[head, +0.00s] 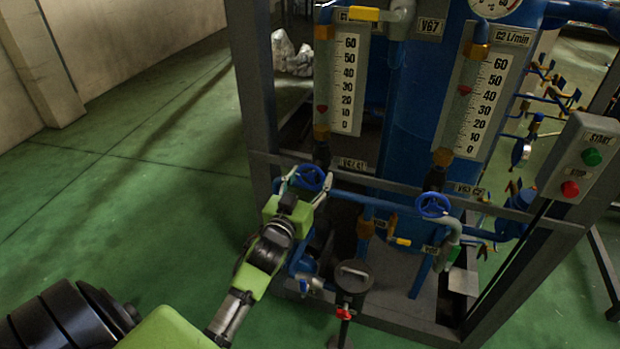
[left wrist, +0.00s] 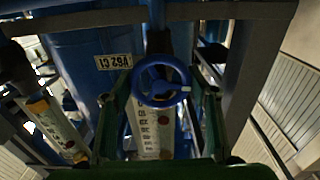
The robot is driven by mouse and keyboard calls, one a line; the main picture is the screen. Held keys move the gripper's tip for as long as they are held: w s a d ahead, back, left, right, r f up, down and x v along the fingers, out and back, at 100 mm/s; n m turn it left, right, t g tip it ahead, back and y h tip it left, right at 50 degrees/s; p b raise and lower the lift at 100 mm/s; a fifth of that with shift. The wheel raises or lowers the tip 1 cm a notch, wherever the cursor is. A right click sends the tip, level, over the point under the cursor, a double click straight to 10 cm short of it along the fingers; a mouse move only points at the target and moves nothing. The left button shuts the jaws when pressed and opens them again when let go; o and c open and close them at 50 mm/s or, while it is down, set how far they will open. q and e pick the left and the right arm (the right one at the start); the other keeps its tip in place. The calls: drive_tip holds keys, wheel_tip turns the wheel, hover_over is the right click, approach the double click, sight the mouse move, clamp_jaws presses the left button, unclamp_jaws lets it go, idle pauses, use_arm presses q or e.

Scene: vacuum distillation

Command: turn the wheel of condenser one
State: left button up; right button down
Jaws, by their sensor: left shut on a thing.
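The blue handwheel of condenser one (head: 310,178) sits on the front rail below the left flow gauge. In the left wrist view it shows face-on (left wrist: 160,82), with spokes and a hub. My left gripper (head: 308,184) reaches up to it from the lower left. Its two fingers stand on either side of the wheel, and it is shut on the wheel's rim; the exact contact is hard to see. A label plate (head: 352,164) is just right of the wheel. My right gripper is not in view.
A second blue wheel (head: 433,205) sits to the right under the C2 gauge (head: 485,105). A control box with a green and a red button (head: 570,189) is at the far right. Pipes and a grey frame rail (head: 400,188) crowd the wheel. Green floor at left is clear.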

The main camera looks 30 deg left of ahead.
use_arm(q)
drive_tip(key=shift+r, duration=0.1)
drive_tip(key=n+p, duration=0.2)
drive_tip(key=n, duration=0.1)
drive_tip(key=shift+r+n, duration=0.1)
drive_tip(key=shift+n, duration=0.3)
drive_tip(key=shift+n+p, duration=0.75)
drive_tip(key=shift+n, duration=0.65)
drive_tip(key=o, duration=1.1)
drive_tip(key=shift+s+f, duration=0.15)
drive_tip(key=shift+f, duration=0.05)
drive_tip(key=v, duration=1.1)
drive_tip(key=shift+s+d, duration=0.25)
drive_tip(key=shift+s, duration=0.1)
